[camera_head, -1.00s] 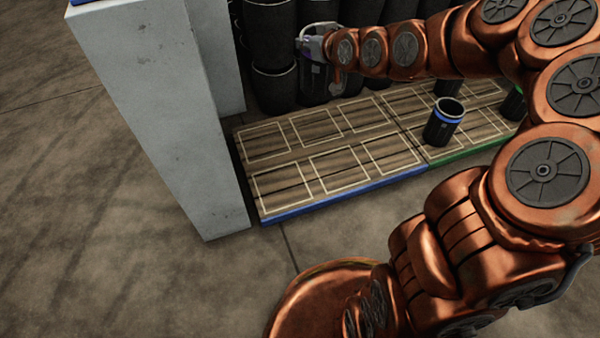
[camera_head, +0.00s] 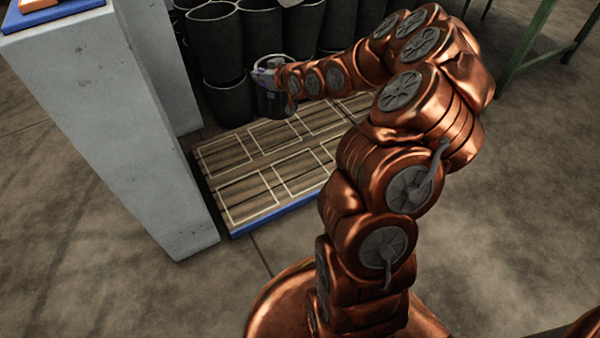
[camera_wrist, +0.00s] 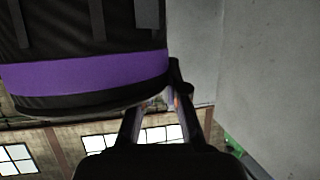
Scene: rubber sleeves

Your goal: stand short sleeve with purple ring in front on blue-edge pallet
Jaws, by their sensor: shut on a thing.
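The dark sleeve with a purple ring (camera_wrist: 85,75) fills the upper left of the wrist view, close to the camera. My gripper (camera_wrist: 160,103) is shut on it near the ringed end. In the head view my gripper (camera_head: 268,78) holds the dark sleeve (camera_head: 274,102) near the back edge of the blue-edge pallet (camera_head: 222,212). I cannot tell whether the sleeve touches the pallet. The pallet has pale outlined rectangles on its planks, and the visible ones are empty. My arm hides its right part.
Tall stacks of dark sleeves (camera_head: 222,60) stand right behind the pallet. A grey concrete pillar (camera_head: 125,130) rises along its left side. A green metal frame (camera_head: 540,45) stands at the upper right. Open floor (camera_head: 520,200) lies to the right.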

